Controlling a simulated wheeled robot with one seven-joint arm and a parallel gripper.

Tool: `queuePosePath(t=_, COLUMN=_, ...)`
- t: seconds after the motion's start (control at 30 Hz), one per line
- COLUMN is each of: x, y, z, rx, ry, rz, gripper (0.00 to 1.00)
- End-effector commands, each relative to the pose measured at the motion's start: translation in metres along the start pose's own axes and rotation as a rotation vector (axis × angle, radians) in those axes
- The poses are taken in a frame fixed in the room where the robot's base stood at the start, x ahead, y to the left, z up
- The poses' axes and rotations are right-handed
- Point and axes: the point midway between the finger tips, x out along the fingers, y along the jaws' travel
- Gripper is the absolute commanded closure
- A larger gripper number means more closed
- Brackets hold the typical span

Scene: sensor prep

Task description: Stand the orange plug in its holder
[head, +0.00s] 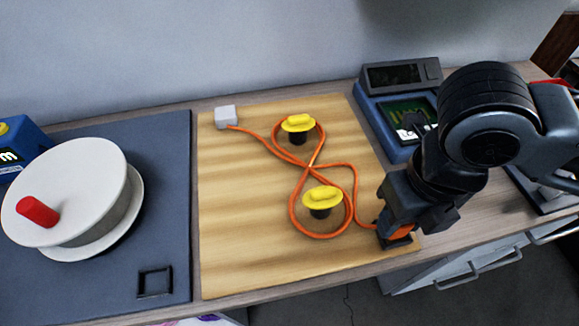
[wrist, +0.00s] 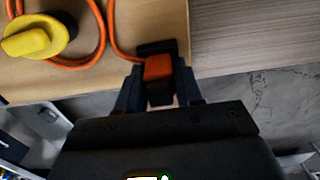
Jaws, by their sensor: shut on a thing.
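The orange plug (wrist: 158,68) is between my gripper's fingers (wrist: 158,88) at the near right corner of the wooden board (head: 240,215). In the head view my gripper (head: 396,232) covers most of the plug (head: 402,231). A dark holder (wrist: 157,47) shows at the plug's far end in the wrist view, and its base (head: 398,243) shows under the gripper in the head view. I cannot tell whether the plug is fully seated in it. The orange cable (head: 295,228) runs from the plug around two yellow-topped pegs (head: 322,198) (head: 298,124) to a pale grey block (head: 227,117).
A white reel (head: 75,190) with a red handle stands on a dark mat (head: 165,230) at the left, near a small black square frame (head: 154,281). A blue device (head: 375,100) stands behind my arm. The board's near left part is clear.

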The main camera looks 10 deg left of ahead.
Motion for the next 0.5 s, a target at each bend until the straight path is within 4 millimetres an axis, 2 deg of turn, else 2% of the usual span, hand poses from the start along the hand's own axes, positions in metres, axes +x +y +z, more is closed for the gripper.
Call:
queuePosePath(t=0.47, x=0.0071, y=0.0, z=0.0, rx=0.0, ry=0.0, rz=0.0, gripper=0.94)
queuePosePath(t=0.5, x=0.0071, y=0.0, z=0.0, rx=0.0, ry=0.0, rz=0.0, gripper=0.63)
